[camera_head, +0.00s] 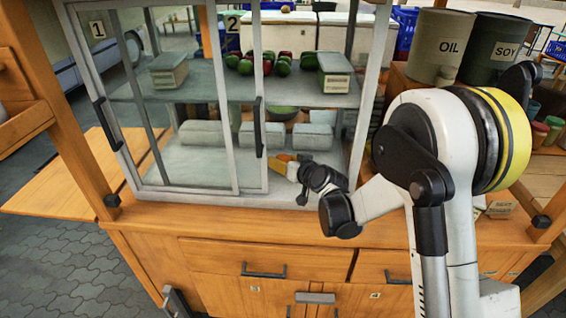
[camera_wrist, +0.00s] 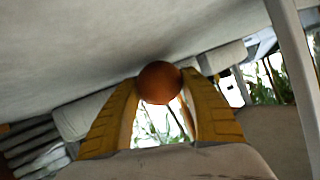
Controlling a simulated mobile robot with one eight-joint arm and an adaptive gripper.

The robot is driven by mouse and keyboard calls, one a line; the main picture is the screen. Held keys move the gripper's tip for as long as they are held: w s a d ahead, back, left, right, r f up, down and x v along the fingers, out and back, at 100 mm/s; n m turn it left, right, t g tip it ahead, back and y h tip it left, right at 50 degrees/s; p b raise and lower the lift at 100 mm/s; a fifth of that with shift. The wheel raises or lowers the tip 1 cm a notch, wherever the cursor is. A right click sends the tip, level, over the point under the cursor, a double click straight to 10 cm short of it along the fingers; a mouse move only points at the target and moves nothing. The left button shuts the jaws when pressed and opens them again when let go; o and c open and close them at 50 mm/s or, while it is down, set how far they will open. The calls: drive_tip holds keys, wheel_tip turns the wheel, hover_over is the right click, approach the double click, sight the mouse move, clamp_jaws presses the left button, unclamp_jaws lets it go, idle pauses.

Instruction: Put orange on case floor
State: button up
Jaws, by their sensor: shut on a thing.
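My gripper (camera_head: 281,161) reaches into the lower level of the glass-fronted case (camera_head: 368,90), through the opening at its right side. In the wrist view its two yellow fingers (camera_wrist: 160,84) are shut on a round orange (camera_wrist: 159,78), held at the fingertips. In the head view the orange is small and partly hidden by the fingers and glass door. The pale case floor (camera_head: 188,172) lies around and below the gripper. I cannot tell whether the orange touches the floor.
Grey lidded boxes (camera_head: 201,133) stand along the back of the lower level. The shelf (camera_head: 205,93) above holds red and green produce and boxes. The sliding door's frame (camera_head: 259,135) stands close left of my gripper. The front of the case floor looks clear.

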drive_tip(key=shift+f, duration=0.15)
drive_tip(key=o, duration=1.2)
drive_tip(key=shift+s+d+r, duration=0.15)
drive_tip(key=shift+s+r, duration=0.05)
drive_tip(key=shift+r, duration=0.15)
drive_tip(key=p+v, duration=0.3)
drive_tip(key=v, duration=0.8)
drive_tip(key=shift+s+d+r+p, duration=0.1)
drive_tip(key=shift+s+d+p, duration=0.05)
drive_tip(key=shift+s+p, duration=0.15)
drive_tip(key=s+d+r+m+g+h, duration=0.1)
drive_tip(key=s+d+r+h, duration=0.1)
drive_tip(key=s+d+r, duration=0.3)
drive_tip(key=s+d+r+g+h, duration=0.1)
drive_tip(key=s+d+r+g, duration=0.15)
drive_tip(key=s, duration=0.45)
drive_tip(key=s+d+h, duration=0.1)
drive_tip(key=s+d, duration=0.2)
drive_tip(key=s, duration=0.2)
drive_tip(key=s+d+m+g+h, duration=0.1)
drive_tip(key=s+d, duration=0.2)
drive_tip(key=s, duration=0.3)
drive_tip(key=s+d+m+h, duration=0.1)
drive_tip(key=s+d, duration=0.2)
drive_tip(key=s, duration=0.2)
drive_tip(key=shift+s+r+h, duration=0.25)
drive_tip(key=shift+r+h, duration=0.05)
drive_tip(key=shift+h, duration=0.1)
